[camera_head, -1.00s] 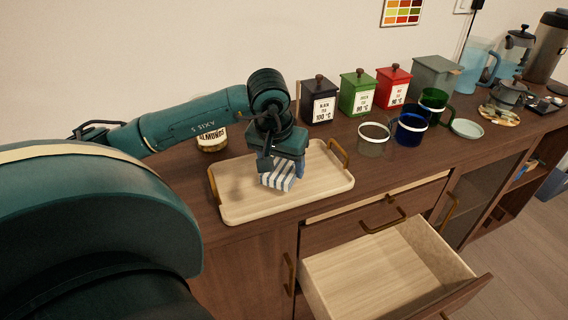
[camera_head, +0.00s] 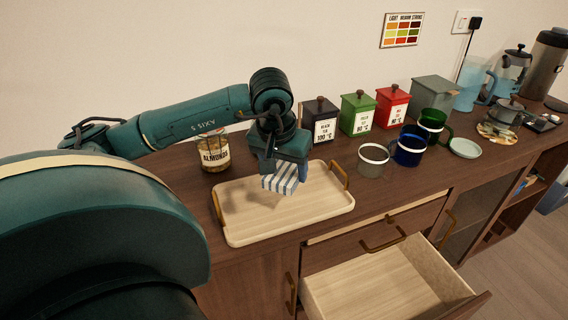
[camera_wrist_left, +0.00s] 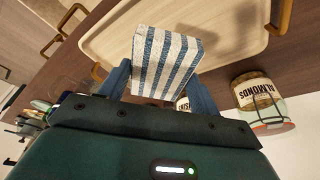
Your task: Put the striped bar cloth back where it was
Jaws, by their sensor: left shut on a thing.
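The striped bar cloth (camera_head: 281,180) is a folded blue-and-white block. My left gripper (camera_head: 283,170) is shut on it and holds it above the wooden tray (camera_head: 240,222), with a shadow on the tray below. In the left wrist view the cloth (camera_wrist_left: 166,60) sits between the two blue fingers of the left gripper (camera_wrist_left: 160,88), over the edge of the tray (camera_wrist_left: 105,45). My right gripper is not in view.
An open drawer (camera_head: 375,288) juts out below the counter, empty where it shows. An almonds jar (camera_head: 213,152) stands behind the tray. Black (camera_head: 320,122), green (camera_head: 358,112) and red (camera_head: 391,106) canisters and several mugs stand to the right. The tray surface is bare.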

